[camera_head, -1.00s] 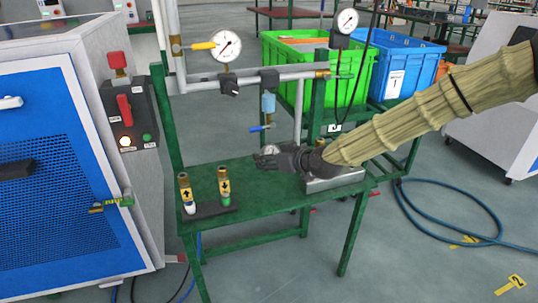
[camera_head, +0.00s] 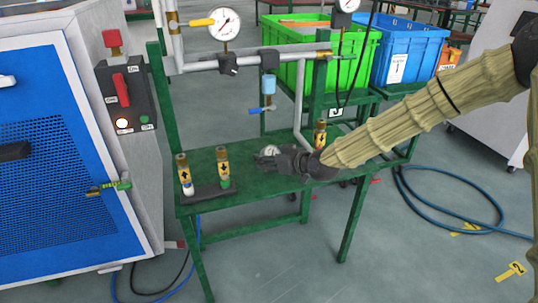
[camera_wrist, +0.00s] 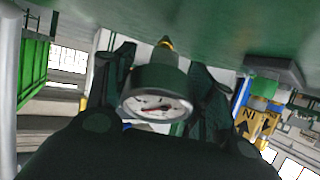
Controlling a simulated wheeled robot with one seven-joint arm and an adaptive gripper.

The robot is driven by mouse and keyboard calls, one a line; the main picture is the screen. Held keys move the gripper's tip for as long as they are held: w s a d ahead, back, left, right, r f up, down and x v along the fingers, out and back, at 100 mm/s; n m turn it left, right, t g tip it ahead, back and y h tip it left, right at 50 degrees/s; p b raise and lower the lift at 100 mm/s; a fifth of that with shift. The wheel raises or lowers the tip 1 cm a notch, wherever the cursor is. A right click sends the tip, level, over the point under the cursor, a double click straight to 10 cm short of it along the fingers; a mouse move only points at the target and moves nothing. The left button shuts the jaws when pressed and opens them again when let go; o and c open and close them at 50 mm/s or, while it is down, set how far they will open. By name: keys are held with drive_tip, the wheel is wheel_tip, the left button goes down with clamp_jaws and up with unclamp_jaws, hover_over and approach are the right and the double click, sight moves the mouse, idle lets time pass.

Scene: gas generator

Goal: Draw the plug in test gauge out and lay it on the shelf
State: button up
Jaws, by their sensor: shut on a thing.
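My gripper (camera_head: 262,158) is shut on the test gauge, just above the green shelf (camera_head: 262,186) in the head view. The gauge's round white dial (camera_head: 270,151) shows beside the fingers. In the wrist view the gauge (camera_wrist: 157,78) sits between my two fingers (camera_wrist: 160,85), dial facing the camera. Its stem with a brass-coloured tip points toward the green surface at the top of that view. I cannot tell whether the tip touches the shelf. The gauge is out of any fitting that I can see.
Two brass fittings with arrow labels (camera_head: 184,172) (camera_head: 223,165) stand on a dark base at the shelf's left. Another brass fitting (camera_head: 320,133) stands behind my arm. Pipes with a fixed gauge (camera_head: 225,24) run above. The shelf's front middle is clear.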

drive_tip(key=shift+f, duration=0.25)
drive_tip(key=o, duration=1.5)
drive_tip(key=shift+o, duration=0.2)
drive_tip(key=v, duration=1.2)
